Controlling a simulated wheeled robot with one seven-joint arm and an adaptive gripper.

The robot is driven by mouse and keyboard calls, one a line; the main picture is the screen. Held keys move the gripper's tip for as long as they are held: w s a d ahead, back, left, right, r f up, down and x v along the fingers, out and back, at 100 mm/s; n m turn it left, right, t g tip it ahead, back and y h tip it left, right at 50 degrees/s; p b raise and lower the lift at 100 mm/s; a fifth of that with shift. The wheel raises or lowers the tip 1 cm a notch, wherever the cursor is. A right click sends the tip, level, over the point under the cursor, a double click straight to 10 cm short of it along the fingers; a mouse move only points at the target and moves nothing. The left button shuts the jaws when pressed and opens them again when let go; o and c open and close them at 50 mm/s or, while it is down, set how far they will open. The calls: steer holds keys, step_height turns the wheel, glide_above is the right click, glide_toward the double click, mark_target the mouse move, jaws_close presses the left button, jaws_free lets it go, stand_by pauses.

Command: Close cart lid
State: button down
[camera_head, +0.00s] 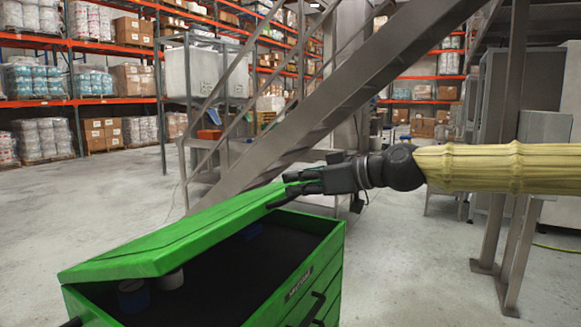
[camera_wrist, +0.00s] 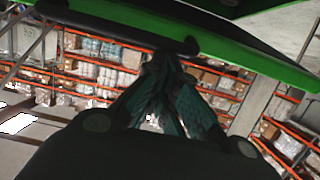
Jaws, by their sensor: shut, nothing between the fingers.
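The green cart (camera_head: 335,262) stands in the lower left of the head view. Its green lid (camera_head: 165,238) is partly open and tilted above the dark inside of the cart. My gripper (camera_head: 290,188) is at the lid's right end, by a dark handle or bar on its edge; whether they touch I cannot tell. In the wrist view my gripper (camera_wrist: 165,62) has its fingertips together, just beside the dark bar on the lid's green edge (camera_wrist: 225,52). Nothing shows between the fingers.
Inside the cart are a white roll-like item (camera_head: 170,279) and a blue-and-white one (camera_head: 133,297). A grey metal staircase (camera_head: 300,115) rises behind the cart. Orange-beamed shelving (camera_head: 70,103) stands at the back left. The floor left of the cart is clear.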

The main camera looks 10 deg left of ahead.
steer(key=s+d+f+b, duration=0.1)
steer(key=f+b, duration=0.3)
steer(key=f, duration=0.7)
steer(key=s+d+f+b, duration=0.1)
steer(key=d+f+b, duration=0.3)
steer(key=f, duration=0.7)
steer(key=shift+s+d+f+b, duration=0.15)
steer(key=shift+d+b, duration=0.1)
steer(key=shift+b, duration=0.4)
